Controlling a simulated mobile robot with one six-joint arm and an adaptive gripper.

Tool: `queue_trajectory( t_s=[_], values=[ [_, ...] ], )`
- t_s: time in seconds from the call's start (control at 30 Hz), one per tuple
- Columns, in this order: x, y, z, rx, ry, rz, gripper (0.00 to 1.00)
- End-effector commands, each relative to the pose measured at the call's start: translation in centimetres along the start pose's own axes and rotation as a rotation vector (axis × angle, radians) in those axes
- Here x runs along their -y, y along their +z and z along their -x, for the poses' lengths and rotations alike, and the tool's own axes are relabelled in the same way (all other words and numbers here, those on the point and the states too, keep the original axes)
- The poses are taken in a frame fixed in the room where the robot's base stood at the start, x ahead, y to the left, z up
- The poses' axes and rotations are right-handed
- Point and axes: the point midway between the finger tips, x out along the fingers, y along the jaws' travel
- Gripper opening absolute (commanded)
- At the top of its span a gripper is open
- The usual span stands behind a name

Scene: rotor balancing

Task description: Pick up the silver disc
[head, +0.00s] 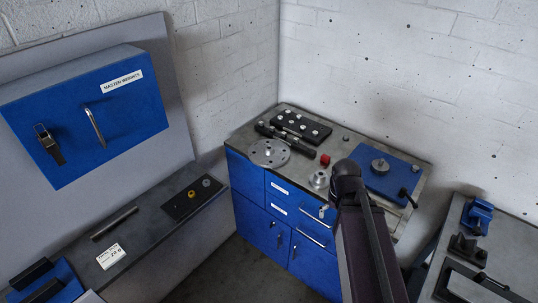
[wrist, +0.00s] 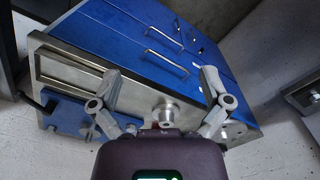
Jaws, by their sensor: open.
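The silver disc (head: 269,152) lies flat at the left end of the workbench top in the head view, with small holes around a raised hub. My gripper (wrist: 160,82) is open in the wrist view, its two fingers spread wide with nothing between the tips. A small silver flanged part (wrist: 167,112) shows beyond and between the fingers.
The blue workbench (head: 250,183) also carries a black tray (head: 301,127) of small pieces, a dark cylindrical tool (head: 287,140), a red piece (head: 325,159), a silver flanged part (head: 319,179) and a blue plate (head: 400,177). Side counters stand left and right.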

Motion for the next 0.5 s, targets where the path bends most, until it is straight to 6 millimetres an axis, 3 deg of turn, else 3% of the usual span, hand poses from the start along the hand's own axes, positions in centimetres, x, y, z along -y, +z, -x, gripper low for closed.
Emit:
queue_trajectory(
  t_s=[0.3, 0.5],
  values=[
    [0.0, 0.0, -2.5, 0.000, 0.000, 0.000, 0.97],
    [0.0, 0.0, -2.5, 0.000, 0.000, 0.000, 0.97]
  ],
)
